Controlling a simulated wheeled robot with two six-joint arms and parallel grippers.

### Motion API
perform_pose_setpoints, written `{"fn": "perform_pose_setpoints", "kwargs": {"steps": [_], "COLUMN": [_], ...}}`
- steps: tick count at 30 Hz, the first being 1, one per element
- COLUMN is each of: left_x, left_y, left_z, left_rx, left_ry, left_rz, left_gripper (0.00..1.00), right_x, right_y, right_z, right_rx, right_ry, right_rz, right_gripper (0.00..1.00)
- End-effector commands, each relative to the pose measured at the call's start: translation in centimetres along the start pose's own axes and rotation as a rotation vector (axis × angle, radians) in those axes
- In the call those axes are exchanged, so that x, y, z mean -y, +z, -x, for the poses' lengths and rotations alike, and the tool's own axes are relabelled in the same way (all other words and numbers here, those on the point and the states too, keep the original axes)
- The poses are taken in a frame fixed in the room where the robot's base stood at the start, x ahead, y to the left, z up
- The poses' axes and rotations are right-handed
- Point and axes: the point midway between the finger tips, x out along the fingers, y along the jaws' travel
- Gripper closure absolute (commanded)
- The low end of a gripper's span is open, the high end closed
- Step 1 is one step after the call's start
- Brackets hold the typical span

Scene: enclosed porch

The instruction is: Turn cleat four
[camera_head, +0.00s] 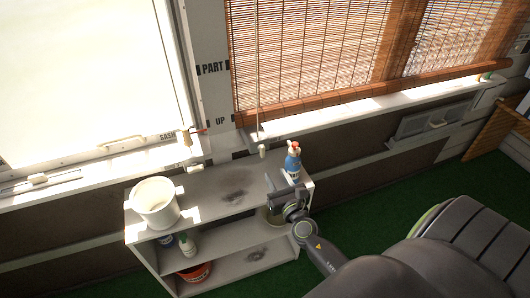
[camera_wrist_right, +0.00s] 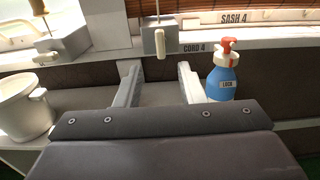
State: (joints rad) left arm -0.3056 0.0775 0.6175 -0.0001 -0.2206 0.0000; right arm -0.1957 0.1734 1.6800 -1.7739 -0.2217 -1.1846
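In the head view a small white piece (camera_head: 262,151) hangs at the cord's foot. My right gripper (camera_head: 274,188) is over the shelf's right end, below the sill. In the wrist view its two fingers (camera_wrist_right: 157,74) are apart and empty, pointing toward the block without visibly touching it. My left gripper is out of view.
A blue bottle with a red top (camera_head: 292,163) stands close to the right finger. A white bucket (camera_head: 156,205) stands at the shelf's left. A second block with a knob (camera_wrist_right: 62,45) is left of the cord block. The shelf top (camera_head: 215,190) between is clear.

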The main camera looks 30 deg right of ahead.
Motion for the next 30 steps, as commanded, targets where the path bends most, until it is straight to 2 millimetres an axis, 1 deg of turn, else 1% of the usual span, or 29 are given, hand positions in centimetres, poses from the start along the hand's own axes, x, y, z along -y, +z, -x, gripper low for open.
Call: {"fn": "perform_pose_setpoints", "kwargs": {"steps": [1,9,12,15,18,21,29,30], "left_x": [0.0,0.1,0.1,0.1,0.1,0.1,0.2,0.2], "left_y": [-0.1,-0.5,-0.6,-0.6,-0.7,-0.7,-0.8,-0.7], "left_z": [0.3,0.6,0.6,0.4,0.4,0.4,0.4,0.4], "left_rx": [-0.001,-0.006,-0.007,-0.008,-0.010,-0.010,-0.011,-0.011], "left_ry": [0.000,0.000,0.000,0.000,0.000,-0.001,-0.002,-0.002], "left_rz": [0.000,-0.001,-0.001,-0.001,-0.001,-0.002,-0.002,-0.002], "left_gripper": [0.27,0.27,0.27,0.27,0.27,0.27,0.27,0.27], "right_x": [0.0,0.0,0.0,0.0,0.0,0.0,0.0,0.0], "right_y": [0.2,0.0,0.0,-0.1,-0.1,-0.1,-0.1,-0.1], "right_z": [-1.2,-6.4,-8.0,-9.2,-10.0,-10.3,-10.4,-10.4], "right_rx": [0.002,0.001,0.000,0.000,-0.001,-0.001,-0.001,-0.001], "right_ry": [0.001,0.001,0.000,0.000,0.000,0.000,0.000,0.000], "right_rz": [0.002,0.002,0.001,0.001,0.000,0.000,0.000,0.000], "right_gripper": [0.65,0.65,0.65,0.65,0.65,0.65,0.65,0.67]}}
